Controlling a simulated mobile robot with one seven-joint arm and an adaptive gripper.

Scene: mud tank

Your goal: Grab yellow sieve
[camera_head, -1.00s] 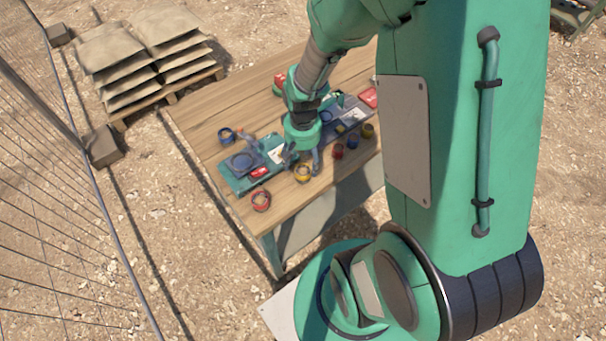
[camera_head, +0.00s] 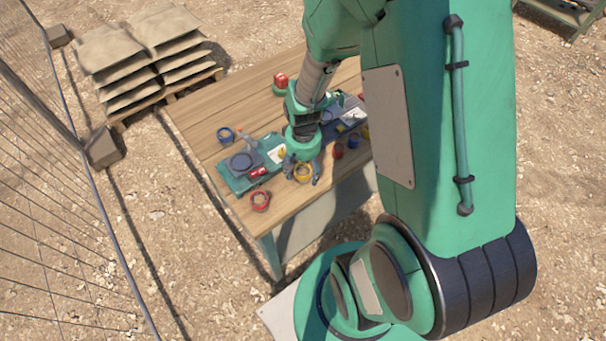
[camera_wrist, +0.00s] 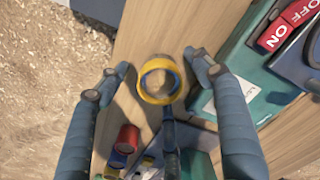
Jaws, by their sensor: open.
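The yellow sieve (camera_wrist: 146,96) is a short yellow ring with a blue inner side in the wrist view. It stands on the wooden table near its front edge. In the head view the yellow sieve (camera_head: 303,179) shows just below my gripper (camera_head: 302,173). In the wrist view my gripper (camera_wrist: 160,72) is open, with one finger to each side of the sieve. I see gaps between the sieve and both fingertips, so it is not held. A third dark finger or link reaches up below the sieve there.
The wooden table (camera_head: 212,112) carries a teal case (camera_head: 233,184) with a red ON/OFF tag (camera_wrist: 290,23) close to the right finger. A red ring (camera_head: 260,203), a blue ring (camera_head: 226,135) and a red cup (camera_wrist: 127,139) stand nearby. A wire fence (camera_head: 60,230) runs at left.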

